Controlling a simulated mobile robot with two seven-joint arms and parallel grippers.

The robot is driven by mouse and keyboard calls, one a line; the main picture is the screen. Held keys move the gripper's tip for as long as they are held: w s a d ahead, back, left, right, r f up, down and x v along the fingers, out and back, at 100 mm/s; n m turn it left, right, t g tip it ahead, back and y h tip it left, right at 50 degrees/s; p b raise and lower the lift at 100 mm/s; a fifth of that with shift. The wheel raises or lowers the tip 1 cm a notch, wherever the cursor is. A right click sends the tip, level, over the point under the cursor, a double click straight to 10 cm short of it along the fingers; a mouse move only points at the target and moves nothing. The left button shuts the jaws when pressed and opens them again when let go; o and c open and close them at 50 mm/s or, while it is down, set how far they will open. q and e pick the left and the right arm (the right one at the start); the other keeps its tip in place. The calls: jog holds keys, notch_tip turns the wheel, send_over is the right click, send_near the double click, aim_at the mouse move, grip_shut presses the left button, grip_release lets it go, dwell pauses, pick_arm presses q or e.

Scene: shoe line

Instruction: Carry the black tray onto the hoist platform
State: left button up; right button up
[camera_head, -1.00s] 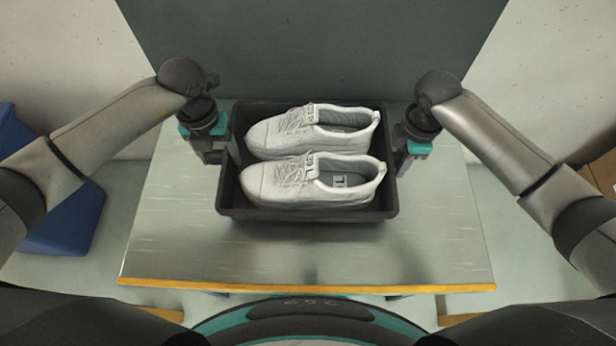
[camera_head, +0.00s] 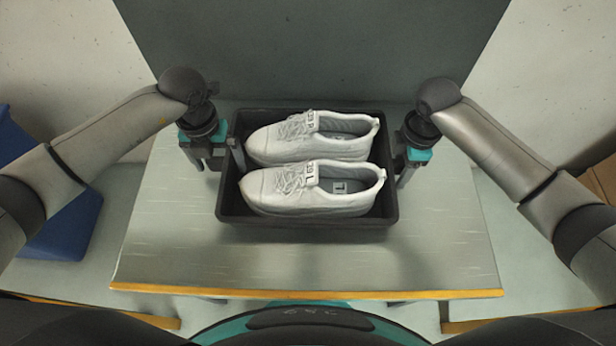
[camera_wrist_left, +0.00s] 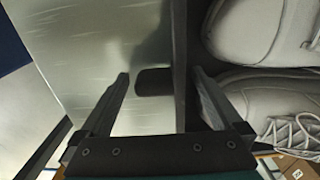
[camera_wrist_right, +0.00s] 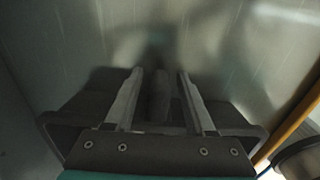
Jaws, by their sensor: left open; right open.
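The black tray (camera_head: 305,217) stands flat on the grey table, holding two white shoes side by side, the rear shoe (camera_head: 310,138) and the front shoe (camera_head: 315,188). My left gripper (camera_head: 218,155) is open at the tray's left end. In the left wrist view its fingers (camera_wrist_left: 160,80) stand either side of the tray's left wall (camera_wrist_left: 179,90), with a dark handle tab (camera_wrist_left: 153,82) between them. My right gripper (camera_head: 404,170) is open at the right end. In the right wrist view its fingers (camera_wrist_right: 160,75) flank another tab (camera_wrist_right: 158,98). I cannot tell whether any finger touches. No hoist platform is recognisable.
The table (camera_head: 170,245) has a yellow front edge (camera_head: 310,293) and bare room left, right and in front of the tray. A dark upright panel (camera_head: 310,45) stands behind. A blue bin (camera_head: 65,225) is at the left, a brown box (camera_head: 603,178) at the right.

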notch_tip(320, 180, up, 12)
jog(key=shift+f, duration=0.15)
pick_arm(q)
notch_tip(320, 180, up, 12)
dwell(0.6)
dwell(0.5)
